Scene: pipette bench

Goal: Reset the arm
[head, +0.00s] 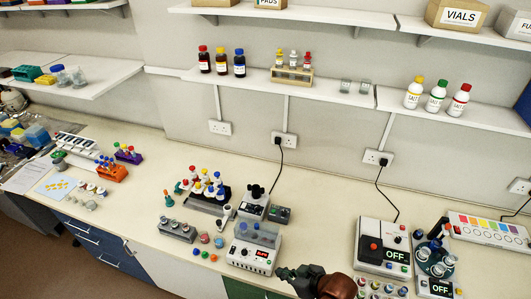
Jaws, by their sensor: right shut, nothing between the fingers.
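My right gripper (287,271) shows at the bottom of the head view, dark, at the front edge of the bench. It is shut and empty, with my reddish-brown wrist part behind it. It is to the right of and below a white device with a red display (252,250) and apart from it. My left gripper is not in view.
A rack of coloured-cap bottles (207,188) and a grey block with vials (176,230) stand left of centre. Right are a device reading OFF (383,246), a round tube holder (434,262) and a colour strip (489,229). Bare bench (325,215) lies between.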

